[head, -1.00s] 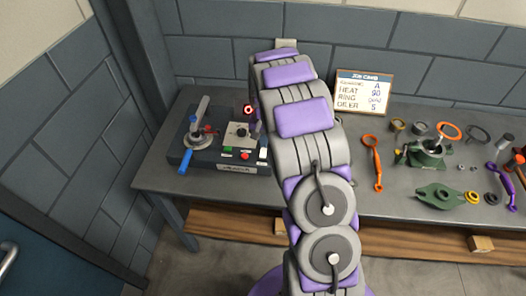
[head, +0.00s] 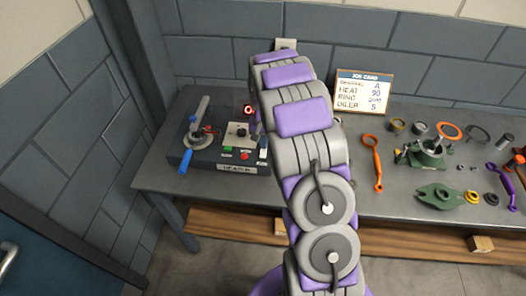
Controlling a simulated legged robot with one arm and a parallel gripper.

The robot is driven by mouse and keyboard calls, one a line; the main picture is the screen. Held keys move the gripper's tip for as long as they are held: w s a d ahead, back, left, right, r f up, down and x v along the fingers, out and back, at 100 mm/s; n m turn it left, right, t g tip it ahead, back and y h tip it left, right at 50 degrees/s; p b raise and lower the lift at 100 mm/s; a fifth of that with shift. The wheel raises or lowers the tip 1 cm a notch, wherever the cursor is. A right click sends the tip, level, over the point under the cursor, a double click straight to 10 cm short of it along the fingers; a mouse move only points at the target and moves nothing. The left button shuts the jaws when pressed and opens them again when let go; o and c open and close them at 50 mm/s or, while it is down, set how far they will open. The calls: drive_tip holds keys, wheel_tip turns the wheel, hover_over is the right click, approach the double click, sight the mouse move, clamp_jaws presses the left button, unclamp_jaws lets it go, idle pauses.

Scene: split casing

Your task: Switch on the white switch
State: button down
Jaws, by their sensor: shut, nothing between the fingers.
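The white switch (head: 263,154) is a small pale block at the right front of the dark control box (head: 200,160), close beside my arm. A green button (head: 227,149) and a red button (head: 245,155) are to its left. My gripper (head: 254,124) shows only as a small purple part at the arm's left edge, above and behind the switch. Most of it is hidden behind my own arm. It is shut with nothing held. I cannot tell whether it touches the switch or the box.
The box also carries a dial plate (head: 238,133), a red-lit ring (head: 249,109) and a blue-handled lever (head: 186,160). An orange wrench (head: 376,162), green castings (head: 440,196) and a job card (head: 362,92) are right of my arm. The bench front left is clear.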

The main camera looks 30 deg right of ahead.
drive_tip(key=shift+f, duration=0.55)
idle(0.4)
drive_tip(key=shift+r, duration=0.45)
drive_tip(key=shift+r+p, duration=1.25)
drive_tip(key=shift+r, duration=1.8)
